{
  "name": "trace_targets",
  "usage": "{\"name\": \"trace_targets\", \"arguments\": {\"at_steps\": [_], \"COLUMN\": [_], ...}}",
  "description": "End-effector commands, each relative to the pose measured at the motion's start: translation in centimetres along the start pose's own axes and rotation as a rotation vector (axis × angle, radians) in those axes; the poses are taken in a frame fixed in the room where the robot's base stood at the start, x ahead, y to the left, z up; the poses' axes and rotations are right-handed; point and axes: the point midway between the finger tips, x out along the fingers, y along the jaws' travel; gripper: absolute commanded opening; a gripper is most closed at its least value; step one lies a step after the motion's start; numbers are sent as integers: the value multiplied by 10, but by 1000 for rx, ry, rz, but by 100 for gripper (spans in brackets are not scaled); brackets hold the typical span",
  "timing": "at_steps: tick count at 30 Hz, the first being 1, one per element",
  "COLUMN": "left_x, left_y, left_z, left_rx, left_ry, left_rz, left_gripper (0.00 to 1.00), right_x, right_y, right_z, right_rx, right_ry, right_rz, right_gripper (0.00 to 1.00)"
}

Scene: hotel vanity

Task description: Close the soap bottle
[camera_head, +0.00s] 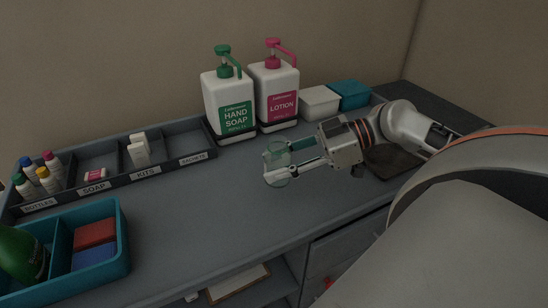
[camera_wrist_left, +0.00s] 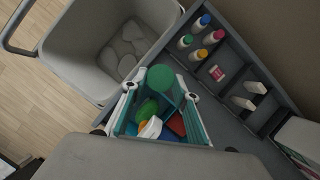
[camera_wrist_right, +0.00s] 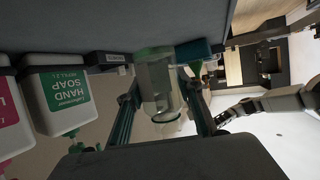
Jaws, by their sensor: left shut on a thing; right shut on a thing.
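My right gripper (camera_head: 278,163) is shut on a clear, green-tinted bottle and holds it above the counter. The clear bottle (camera_wrist_right: 160,85) lies between the fingers in the right wrist view, with a green rim or edge. In the left wrist view my left gripper (camera_wrist_left: 160,90) has its fingers either side of a green round piece (camera_wrist_left: 160,78) and is shut on it. I cannot tell whether this piece is a cap. My left gripper does not show in the head view. The two held things are apart.
A teal tray (camera_head: 127,240) holds red and blue blocks and a green bottle (camera_head: 22,252). Behind are a labelled organizer (camera_head: 118,180), a hand soap dispenser (camera_head: 228,95) and a lotion dispenser (camera_head: 274,88). A grey bin (camera_wrist_left: 85,50) stands beside the counter. The middle counter is clear.

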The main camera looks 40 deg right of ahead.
Motion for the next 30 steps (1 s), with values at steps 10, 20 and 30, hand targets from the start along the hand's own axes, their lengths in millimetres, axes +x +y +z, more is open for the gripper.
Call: {"name": "trace_targets", "arguments": {"at_steps": [10, 20, 30], "left_x": [0, 0, -35], "left_y": [0, 0, 0], "left_z": [0, 0, 15], "left_rx": [0, 0, 0], "left_ry": [0, 0, -3], "left_rz": [0, 0, 0], "left_gripper": [23, 23, 23], "right_x": [0, 0, -7], "right_y": [0, 0, 0], "right_z": [0, 0, -18], "right_rx": [0, 0, -1], "right_ry": [0, 0, 1], "right_rz": [0, 0, 0], "right_gripper": [20, 0, 0]}}
